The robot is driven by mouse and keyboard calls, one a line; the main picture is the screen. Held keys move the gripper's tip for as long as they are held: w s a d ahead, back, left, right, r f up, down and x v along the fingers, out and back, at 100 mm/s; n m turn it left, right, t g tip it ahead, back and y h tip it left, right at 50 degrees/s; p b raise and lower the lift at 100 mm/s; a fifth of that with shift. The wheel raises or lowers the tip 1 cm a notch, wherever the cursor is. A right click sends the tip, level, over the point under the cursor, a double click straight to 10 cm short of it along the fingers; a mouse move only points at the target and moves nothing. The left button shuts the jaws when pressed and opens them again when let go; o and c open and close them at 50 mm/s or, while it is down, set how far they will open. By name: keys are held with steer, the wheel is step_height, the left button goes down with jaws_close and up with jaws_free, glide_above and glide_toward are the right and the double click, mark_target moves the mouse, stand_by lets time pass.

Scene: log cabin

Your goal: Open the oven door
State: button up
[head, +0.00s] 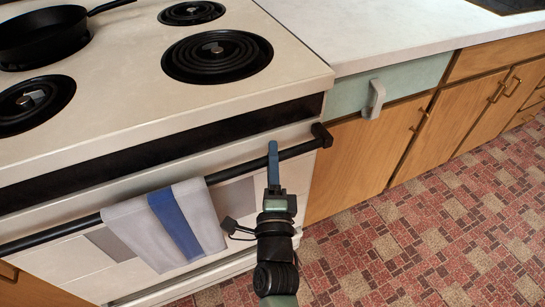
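The oven (120,130) is a white stove at the left in the head view. Its oven door (75,255) looks shut, with grey panels on its front. A black bar handle (85,222) runs across the door's top. My gripper (273,165) is at the handle's right part, near its right end bracket. Its blue finger overlaps the bar in the picture. The fingers line up with the view, so I cannot tell whether they are open or shut, or whether they touch the bar.
A grey and blue towel (165,228) hangs over the handle left of my gripper. A black pan (45,38) stands on a back burner. Wooden cabinets (365,160) and a white counter (390,35) adjoin the oven's right side. The red tiled floor (430,220) is clear at right.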

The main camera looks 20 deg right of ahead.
jaws_close()
stand_by(1.1)
